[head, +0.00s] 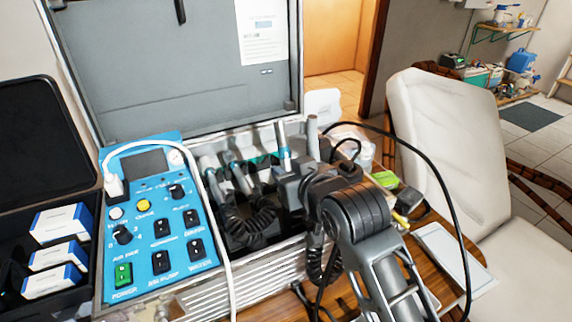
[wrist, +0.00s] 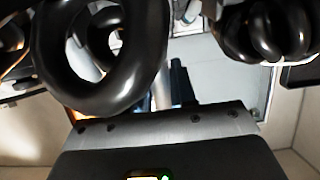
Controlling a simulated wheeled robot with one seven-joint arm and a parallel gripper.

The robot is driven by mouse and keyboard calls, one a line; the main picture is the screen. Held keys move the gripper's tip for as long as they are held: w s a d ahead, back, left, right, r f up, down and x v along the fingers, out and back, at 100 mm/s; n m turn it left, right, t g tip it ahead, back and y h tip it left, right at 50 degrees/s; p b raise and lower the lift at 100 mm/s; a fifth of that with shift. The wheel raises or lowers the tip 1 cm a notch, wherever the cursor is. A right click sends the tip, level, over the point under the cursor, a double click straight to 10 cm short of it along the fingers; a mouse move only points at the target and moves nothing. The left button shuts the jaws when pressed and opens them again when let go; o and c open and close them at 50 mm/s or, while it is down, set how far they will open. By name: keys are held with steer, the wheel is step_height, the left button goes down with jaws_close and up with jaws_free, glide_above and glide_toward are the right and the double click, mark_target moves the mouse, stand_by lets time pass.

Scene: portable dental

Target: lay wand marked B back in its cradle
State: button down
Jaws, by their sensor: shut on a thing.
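My gripper (head: 290,184) is over the right part of the open case, shut on a wand. The held wand appears to be the pale upright one with a blue band (head: 285,158), rising at the jaws. Its lower part is hidden, and no letter B can be read. Other wands, one grey (head: 207,166) and another (head: 238,174), rest tilted in the holder row to the left. A grey cylinder (head: 312,136) stands just behind my gripper. The cradle under my gripper is hidden. In the wrist view, black coiled hose (wrist: 100,60) covers much of the scene.
The blue control panel (head: 160,225) fills the case's left side, with a white hose (head: 222,240) across its edge. A black cable (head: 440,170) arcs to the right. A wooden table (head: 445,232) holds a white tablet (head: 443,257). A pale chair (head: 450,140) stands at right.

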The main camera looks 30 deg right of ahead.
mark_target(284, 138)
steer(key=shift+w+r+p, duration=0.4)
steer(key=shift+r+p, duration=0.55)
steer(key=shift+r, duration=0.15)
steer(key=shift+w+r+p, duration=0.45)
steer(key=shift+r+p, duration=0.5)
steer(key=shift+r, duration=0.15)
steer(key=shift+w+r+p, duration=0.4)
steer(key=shift+r+p, duration=0.55)
steer(key=shift+r, duration=0.15)
